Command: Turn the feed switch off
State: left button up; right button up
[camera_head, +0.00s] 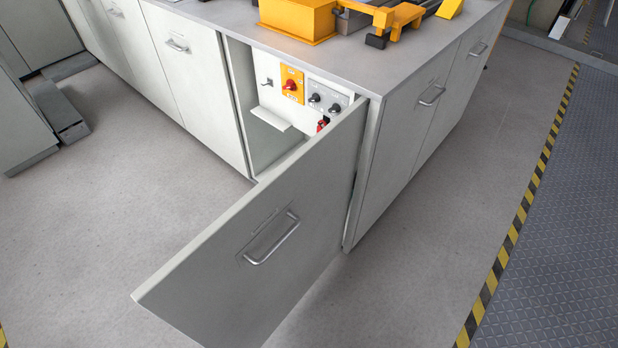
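An open cabinet compartment holds a white control panel (268,71). A red rotary switch (291,86) sits on a yellow plate there. To its right, two dark knobs (315,98) (334,108) sit on a grey plate. A red part (322,124) shows below the knobs, partly hidden by the open door. The labels are too small to read, so I cannot tell which is the feed switch or its setting. Neither of my grippers is in view.
The grey cabinet door (258,255) stands wide open toward me and covers the compartment's lower right. Yellow machinery (298,18) sits on the countertop (225,13). Floor on both sides of the door is clear. A yellow-black stripe (515,225) runs along the right.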

aim_at(315, 98)
jog(key=j, duration=0.45)
jog(key=k+j+z, duration=0.15)
jog(key=j, duration=0.75)
jog(key=k+j+z, duration=0.15)
jog(key=j, duration=0.7)
jog(key=i+j+z, duration=0.1)
jog(key=j, duration=0.25)
jog(key=i+j, duration=0.2)
jog(key=j, duration=0.2)
jog(key=i+j+z, duration=0.15)
jog(key=j, duration=0.2)
jog(key=i+j+z, duration=0.1)
jog(key=j, duration=0.3)
jog(key=i+j+z, duration=0.1)
jog(key=i, duration=0.3)
jog(key=i+j+z, duration=0.1)
jog(key=i, duration=0.3)
jog(key=i+j+z, duration=0.1)
jog(key=i, duration=0.3)
